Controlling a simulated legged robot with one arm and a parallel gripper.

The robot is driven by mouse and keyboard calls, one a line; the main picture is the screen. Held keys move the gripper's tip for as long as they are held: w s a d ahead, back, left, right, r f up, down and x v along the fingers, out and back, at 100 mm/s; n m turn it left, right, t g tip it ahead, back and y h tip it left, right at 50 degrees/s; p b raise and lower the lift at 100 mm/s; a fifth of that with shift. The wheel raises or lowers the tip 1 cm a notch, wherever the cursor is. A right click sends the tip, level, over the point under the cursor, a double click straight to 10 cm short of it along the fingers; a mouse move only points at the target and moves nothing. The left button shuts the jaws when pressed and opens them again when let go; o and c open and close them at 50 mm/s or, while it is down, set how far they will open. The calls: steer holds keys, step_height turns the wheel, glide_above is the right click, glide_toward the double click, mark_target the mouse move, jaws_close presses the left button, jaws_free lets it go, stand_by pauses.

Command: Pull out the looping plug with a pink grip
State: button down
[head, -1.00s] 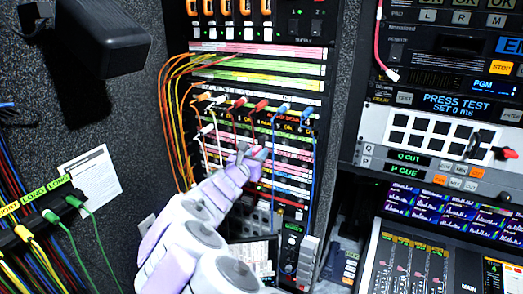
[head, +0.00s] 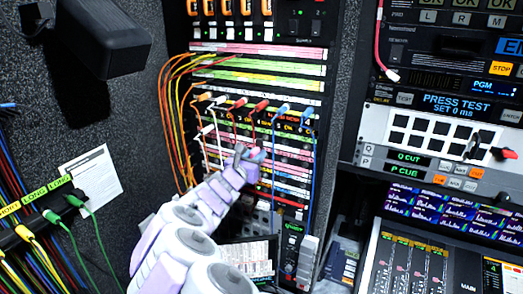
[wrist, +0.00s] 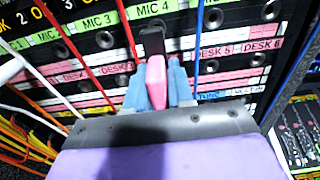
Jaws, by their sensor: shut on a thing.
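The looping plug has a pink grip (wrist: 156,82) and a black body (wrist: 152,41), seen in the wrist view in front of the patch panel, just below the MIC 4 label. My gripper (wrist: 158,88) has its two blue-grey fingers shut on the pink grip, one on each side. In the head view my gripper (head: 251,154) is at the middle rows of the patch panel (head: 258,50), and the plug is too small to make out there. I cannot tell whether the black body is still seated in its jack.
Red cables (wrist: 83,52) and a blue cable (wrist: 199,40) hang close beside my gripper across the panel. White, orange and yellow cables (head: 170,110) run at the left. A mixing desk (head: 420,262) and screens stand at the right.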

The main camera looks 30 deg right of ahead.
steer(key=shift+s+a, duration=0.1)
stand_by(0.4)
steer(key=shift+p+v, duration=0.4)
steer(key=shift+v, duration=1.25)
steer(key=shift+a, duration=0.1)
steer(key=shift+v, duration=1.4)
